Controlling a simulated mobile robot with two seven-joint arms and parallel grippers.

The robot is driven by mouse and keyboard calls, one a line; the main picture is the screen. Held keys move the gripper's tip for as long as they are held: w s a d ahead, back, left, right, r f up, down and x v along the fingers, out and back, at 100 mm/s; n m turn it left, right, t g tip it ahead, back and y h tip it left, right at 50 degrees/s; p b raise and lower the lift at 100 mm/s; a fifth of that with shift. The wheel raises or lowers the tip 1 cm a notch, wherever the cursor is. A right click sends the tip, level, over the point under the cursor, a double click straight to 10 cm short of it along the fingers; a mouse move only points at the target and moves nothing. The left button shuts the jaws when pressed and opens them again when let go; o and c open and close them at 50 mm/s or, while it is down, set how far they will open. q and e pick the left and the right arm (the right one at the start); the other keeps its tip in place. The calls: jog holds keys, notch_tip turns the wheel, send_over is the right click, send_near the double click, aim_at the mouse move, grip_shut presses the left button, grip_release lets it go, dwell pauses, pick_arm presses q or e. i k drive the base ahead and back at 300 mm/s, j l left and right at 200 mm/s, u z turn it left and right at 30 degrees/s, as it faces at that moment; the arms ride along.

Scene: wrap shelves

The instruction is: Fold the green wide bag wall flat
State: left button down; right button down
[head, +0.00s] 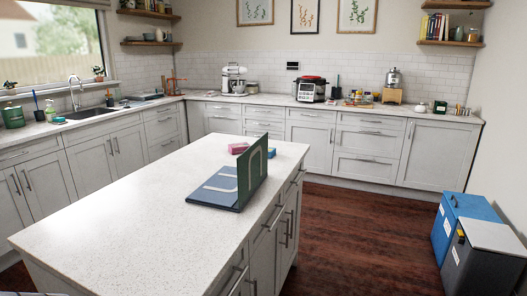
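The green wide bag wall (254,170) stands upright on the island, at the right edge of the bag. A pale handle loop shows on its face. A dark blue bag panel (213,197) lies flat on the island top to its left, with a pale curved handle on it. The two meet along a low edge, like an open book. No gripper shows in the head view, and nothing is seen touching the bag.
The white island top (130,215) is clear in front and to the left of the bag. A pink block (238,148) and a small blue item (271,153) lie behind it. Blue (463,215) and grey (490,255) bins stand on the floor at right.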

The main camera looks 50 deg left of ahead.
aim_at(252, 166)
jog(key=i+l+u, duration=0.1)
jog(key=u, duration=0.4)
jog(key=i+l+u, duration=0.2)
jog(key=u, duration=0.3)
jog(key=i+l+u, duration=0.25)
jog(key=u, duration=0.2)
jog(key=i+l+u, duration=0.1)
jog(key=l+u, duration=0.2)
jog(key=u, duration=0.2)
jog(key=i+l+u, duration=0.1)
jog(key=l+u, duration=0.5)
jog(key=u, duration=0.15)
jog(key=i+l+u, duration=0.1)
jog(key=l+u, duration=0.35)
jog(key=l, duration=0.25)
jog(key=l+u, duration=0.5)
jog(key=l, duration=0.15)
